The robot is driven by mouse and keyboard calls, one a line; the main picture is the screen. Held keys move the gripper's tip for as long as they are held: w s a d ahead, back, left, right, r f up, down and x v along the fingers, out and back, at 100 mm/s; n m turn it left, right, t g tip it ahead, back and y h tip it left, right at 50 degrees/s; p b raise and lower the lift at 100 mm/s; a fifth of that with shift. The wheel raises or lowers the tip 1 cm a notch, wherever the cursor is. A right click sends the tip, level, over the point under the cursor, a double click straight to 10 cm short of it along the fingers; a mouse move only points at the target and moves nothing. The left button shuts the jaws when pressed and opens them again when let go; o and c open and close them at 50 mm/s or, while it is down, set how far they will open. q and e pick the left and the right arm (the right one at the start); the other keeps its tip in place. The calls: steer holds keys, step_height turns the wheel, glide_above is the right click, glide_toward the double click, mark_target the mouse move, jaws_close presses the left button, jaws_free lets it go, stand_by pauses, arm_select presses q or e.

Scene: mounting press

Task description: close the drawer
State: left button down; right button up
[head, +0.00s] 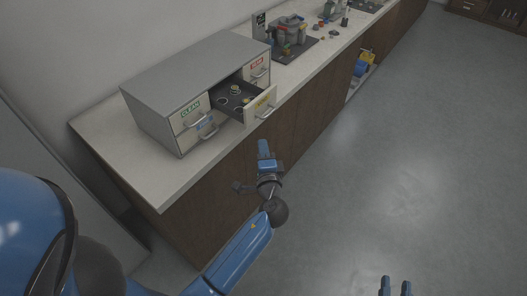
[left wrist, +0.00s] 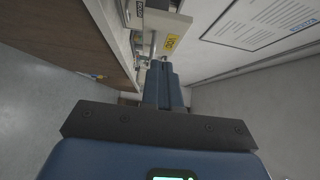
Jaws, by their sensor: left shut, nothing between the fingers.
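In the head view a grey cabinet of small drawers (head: 190,75) stands on the counter. Its lower right drawer (head: 262,106), with a yellow label and a bar handle, is pulled out and holds a few small round items. My left gripper (head: 264,148) is shut and empty, below and in front of the open drawer, apart from it in that view. In the left wrist view the shut fingers (left wrist: 162,72) point toward the yellow-labelled drawer front (left wrist: 168,40) and its handle; whether they touch it I cannot tell. My right gripper (head: 396,286) shows at the bottom edge, its two fingers apart.
The pale counter (head: 120,150) runs from the near left to the far right, with brown fronts below. A grey machine (head: 288,32) on a dark mat stands beyond the cabinet. The grey floor (head: 400,150) to the right is clear.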

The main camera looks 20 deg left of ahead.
mark_target(222, 106)
arm_select(q)
steer(key=shift+w+a+p, duration=0.7)
steer(key=shift+w+a, duration=0.9)
steer(key=shift+w, duration=0.2)
steer(key=shift+w+a+p, duration=0.65)
steer(key=shift+w+a, duration=0.95)
steer(key=shift+w, duration=0.15)
steer(key=w+a, duration=0.1)
steer(key=a, duration=0.3)
steer(key=w+a, duration=0.2)
steer(key=a, duration=0.2)
steer(key=w+a+b, duration=0.1)
steer(key=a, duration=0.3)
steer(key=shift+w+a, duration=0.1)
steer(key=shift+w, duration=0.15)
